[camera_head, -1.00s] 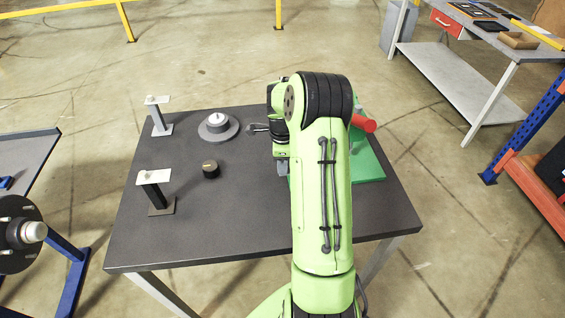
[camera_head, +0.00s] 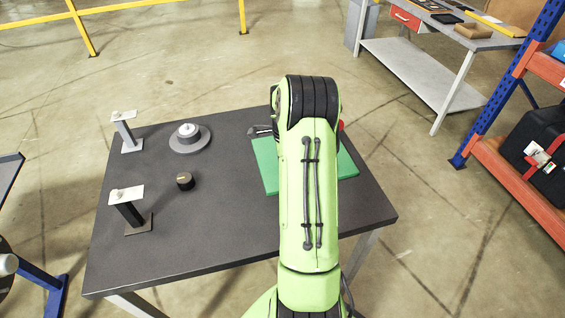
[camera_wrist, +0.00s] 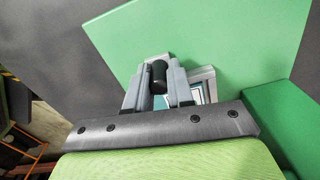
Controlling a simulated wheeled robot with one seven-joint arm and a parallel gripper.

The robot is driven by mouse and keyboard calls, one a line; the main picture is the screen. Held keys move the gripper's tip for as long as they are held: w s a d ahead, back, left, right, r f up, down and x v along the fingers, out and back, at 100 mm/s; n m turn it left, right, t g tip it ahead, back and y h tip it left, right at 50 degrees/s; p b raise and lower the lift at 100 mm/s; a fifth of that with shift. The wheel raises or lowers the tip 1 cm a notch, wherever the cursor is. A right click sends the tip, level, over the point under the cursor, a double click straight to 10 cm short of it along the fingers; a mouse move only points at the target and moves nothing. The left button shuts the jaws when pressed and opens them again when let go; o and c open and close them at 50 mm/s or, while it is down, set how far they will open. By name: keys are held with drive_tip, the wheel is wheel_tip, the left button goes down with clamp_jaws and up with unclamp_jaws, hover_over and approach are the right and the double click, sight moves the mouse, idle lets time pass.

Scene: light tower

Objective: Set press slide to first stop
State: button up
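The press's green base plate (camera_head: 267,174) lies on the right half of the dark table, largely hidden by my arm in the head view. A sliver of a red part (camera_head: 341,126) shows beside my arm. In the wrist view, the green plate (camera_wrist: 230,40) lies beyond my gripper (camera_wrist: 159,85). A black cylindrical knob (camera_wrist: 159,74) sits between the two grey fingers and appears to fill the gap. A pale metal piece (camera_wrist: 208,76) shows behind the right finger. The slide's track and its stops cannot be made out.
On the dark table (camera_head: 220,225) are two posts with white tops (camera_head: 124,115) (camera_head: 126,194), a round grey dial base (camera_head: 190,146) and a black knob (camera_head: 185,181). A blue and orange rack (camera_head: 490,100) stands at the right. The table's front middle is clear.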

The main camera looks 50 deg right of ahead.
drive_tip(key=o, duration=0.4)
wheel_tip(320, 180, up, 16)
drive_tip(key=p, duration=0.3)
drive_tip(key=shift+f, duration=0.1)
drive_tip(key=shift+a, duration=0.1)
